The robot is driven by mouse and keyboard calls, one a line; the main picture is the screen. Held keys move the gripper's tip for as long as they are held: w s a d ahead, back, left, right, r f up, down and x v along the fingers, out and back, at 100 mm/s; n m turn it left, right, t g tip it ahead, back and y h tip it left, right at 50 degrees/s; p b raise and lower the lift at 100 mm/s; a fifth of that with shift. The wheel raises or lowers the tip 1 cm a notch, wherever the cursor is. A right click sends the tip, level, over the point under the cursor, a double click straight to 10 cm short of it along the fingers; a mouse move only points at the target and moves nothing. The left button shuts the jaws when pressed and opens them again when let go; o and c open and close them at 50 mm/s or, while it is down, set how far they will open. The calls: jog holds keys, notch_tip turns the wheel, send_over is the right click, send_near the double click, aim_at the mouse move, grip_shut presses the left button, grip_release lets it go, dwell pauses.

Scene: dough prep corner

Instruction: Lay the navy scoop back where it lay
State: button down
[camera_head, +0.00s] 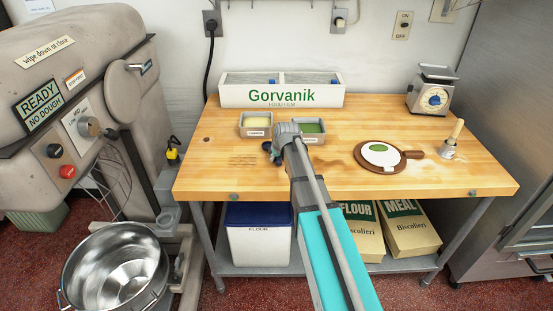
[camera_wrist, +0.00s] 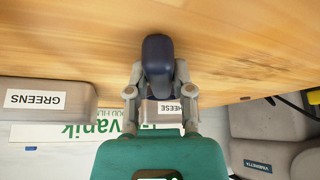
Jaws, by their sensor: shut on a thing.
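The navy scoop (camera_wrist: 158,55) is between the fingers of my gripper (camera_wrist: 160,92), which is shut on it, in the wrist view. Its rounded navy end points away from my gripper, over the wooden worktop. In the head view my gripper (camera_head: 279,143) is above the worktop (camera_head: 340,180), in front of the two small grey tubs. Only a small dark part of the scoop (camera_head: 267,146) shows there, left of my gripper. I cannot tell whether the scoop touches the wood.
A pale-filled tub (camera_head: 257,132) and a green-filled tub (camera_head: 314,138) stand behind my gripper. The Gorvanik box (camera_head: 282,97) is at the back. A wooden paddle (camera_head: 414,154) with a white disc, a brush (camera_head: 452,140) and a scale (camera_head: 432,92) are at right. The front left worktop is clear.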

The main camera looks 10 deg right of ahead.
jog(key=shift+f, duration=0.2)
jog(key=shift+c, duration=2.4)
grip_release()
jog(key=shift+r, duration=0.15)
jog(key=shift+r, duration=0.15)
jog(key=p+v, duration=1)
jog(key=v, duration=0.1)
jog(key=shift+s+r+p, duration=0.15)
jog(key=shift+r+p, duration=0.2)
jog(key=shift+r, duration=0.05)
jog(key=s+a+f+m+g, duration=0.1)
jog(key=s+a+g, duration=0.1)
jog(key=s, duration=0.9)
jog(key=s+a+f+g, duration=0.1)
jog(key=s+a+g, duration=0.2)
jog(key=s, duration=0.8)
jog(key=shift+s+m+g+h, duration=0.15)
jog(key=shift+m+g+h, duration=0.15)
jog(key=shift+m+h, duration=0.1)
jog(key=shift+f, duration=0.1)
